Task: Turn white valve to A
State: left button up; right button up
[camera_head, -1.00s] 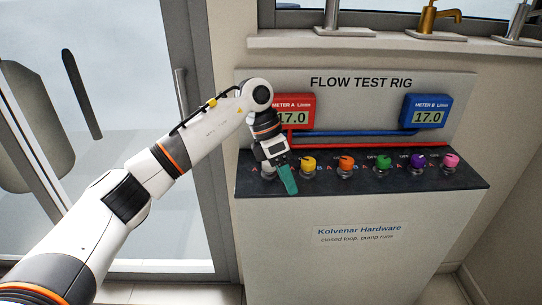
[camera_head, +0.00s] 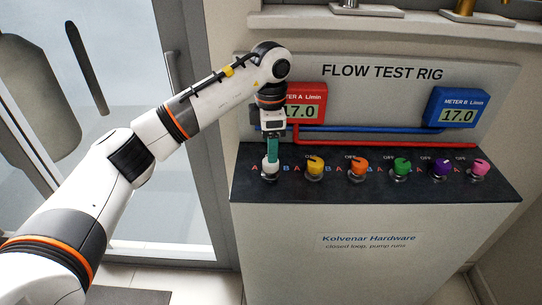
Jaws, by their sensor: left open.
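The white valve (camera_head: 270,167) is the leftmost knob on the dark top of the flow test rig, with a red A label (camera_head: 255,167) on its left and a blue B on its right. My left gripper (camera_head: 271,158) points down with its teal fingers right at the white valve's top. The fingers overlap the knob in the picture; I cannot tell whether they touch it. The left gripper is open, though the gap between its fingers is hard to see from here. My right gripper is not in view.
Yellow (camera_head: 315,165), orange (camera_head: 358,165), green (camera_head: 402,165), purple (camera_head: 441,167) and pink (camera_head: 480,167) knobs stand in a row to the right. Red meter A (camera_head: 306,106) and blue meter B (camera_head: 459,108) both read 17.0. A glass door (camera_head: 170,110) is at left.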

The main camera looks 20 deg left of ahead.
aim_at(271, 166)
pick_arm(q)
notch_tip(271, 166, down, 5)
jog(key=shift+w+f, duration=0.15)
jog(key=shift+f, duration=0.05)
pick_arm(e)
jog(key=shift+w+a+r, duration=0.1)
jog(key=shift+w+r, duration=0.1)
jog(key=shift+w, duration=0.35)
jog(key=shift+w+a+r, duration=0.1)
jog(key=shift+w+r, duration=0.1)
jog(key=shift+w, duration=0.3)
pick_arm(q)
jog(key=c, duration=1)
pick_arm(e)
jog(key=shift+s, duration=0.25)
pick_arm(q)
jog(key=shift+n, duration=0.4)
jog(key=n, duration=1.1)
jog(key=shift+r, duration=0.1)
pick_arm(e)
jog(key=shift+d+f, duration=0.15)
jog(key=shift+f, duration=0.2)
